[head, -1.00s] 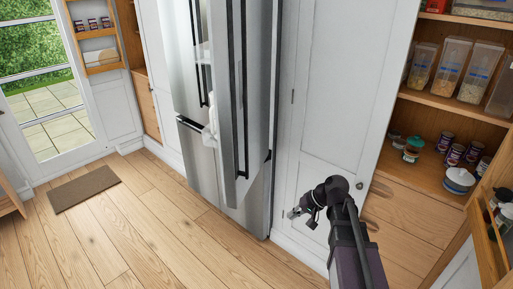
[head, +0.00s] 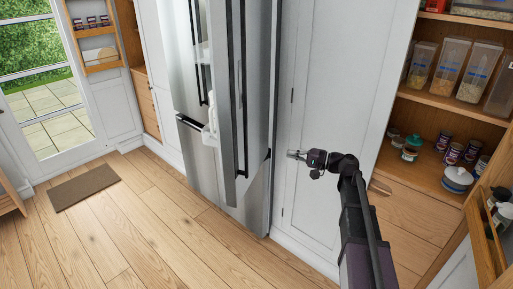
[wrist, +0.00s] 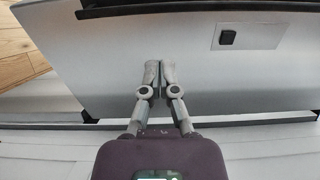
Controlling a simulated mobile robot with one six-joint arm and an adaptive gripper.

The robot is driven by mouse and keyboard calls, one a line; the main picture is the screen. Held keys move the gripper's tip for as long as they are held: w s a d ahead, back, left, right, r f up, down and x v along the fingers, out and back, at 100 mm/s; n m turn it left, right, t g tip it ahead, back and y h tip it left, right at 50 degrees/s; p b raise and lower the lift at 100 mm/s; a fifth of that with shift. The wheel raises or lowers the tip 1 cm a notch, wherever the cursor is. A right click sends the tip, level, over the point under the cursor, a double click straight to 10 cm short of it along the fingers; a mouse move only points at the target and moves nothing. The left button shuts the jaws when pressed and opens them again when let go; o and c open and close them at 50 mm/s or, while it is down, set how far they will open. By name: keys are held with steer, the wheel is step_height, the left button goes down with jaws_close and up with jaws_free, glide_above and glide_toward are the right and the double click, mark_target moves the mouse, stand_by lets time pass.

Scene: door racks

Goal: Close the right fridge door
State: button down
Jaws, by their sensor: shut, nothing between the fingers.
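The right fridge door (head: 256,85) is a tall silver panel with a long dark handle (head: 241,100). It stands open in the head view, swung out from the silver fridge, its front face turned to the right. My gripper (head: 291,154) is shut and empty, to the right of the door in the picture, in front of a white cabinet panel. In the wrist view my closed fingertips (wrist: 160,68) are together in front of a grey panel (wrist: 110,55) with a dark bar along its top. Whether they touch it I cannot tell.
A white cabinet door (head: 325,110) is right of the fridge. Open wooden shelves (head: 430,110) with jars and cans stand farther right. The wooden floor (head: 150,230) left of the fridge is clear apart from a brown mat (head: 84,188).

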steer(key=shift+a, duration=0.1)
steer(key=x, duration=1.4)
steer(key=shift+f, duration=0.1)
stand_by(0.3)
